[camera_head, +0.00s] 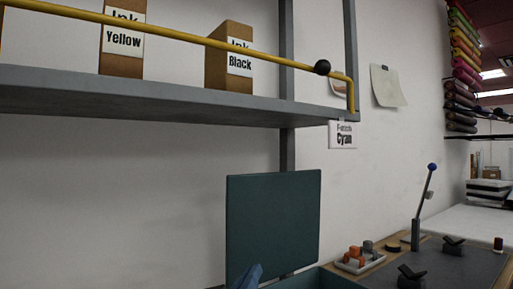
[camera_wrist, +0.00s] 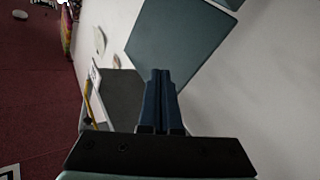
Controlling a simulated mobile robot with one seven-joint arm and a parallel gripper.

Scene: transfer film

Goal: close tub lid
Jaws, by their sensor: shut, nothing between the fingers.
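The teal tub lid (camera_head: 273,222) stands open and upright in the head view, near the wall. Below it, the teal tub's rim (camera_head: 318,278) shows at the bottom edge, and most of the tub is out of frame. My gripper's blue tip (camera_head: 249,277) shows in front of the lid's lower left part; I cannot tell whether they touch. In the wrist view, my gripper (camera_wrist: 161,73) is shut and empty, its two blue fingers together. The lid (camera_wrist: 185,38) appears there as a teal panel beyond the fingertips.
A grey shelf (camera_head: 170,100) with ink boxes (camera_head: 120,48) and a yellow bar (camera_head: 190,38) runs above. At right, a bench holds a small tray of blocks (camera_head: 356,262), a blue-knobbed lever (camera_head: 423,205) and a dark mat (camera_head: 460,268). Plain wall lies left of the lid.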

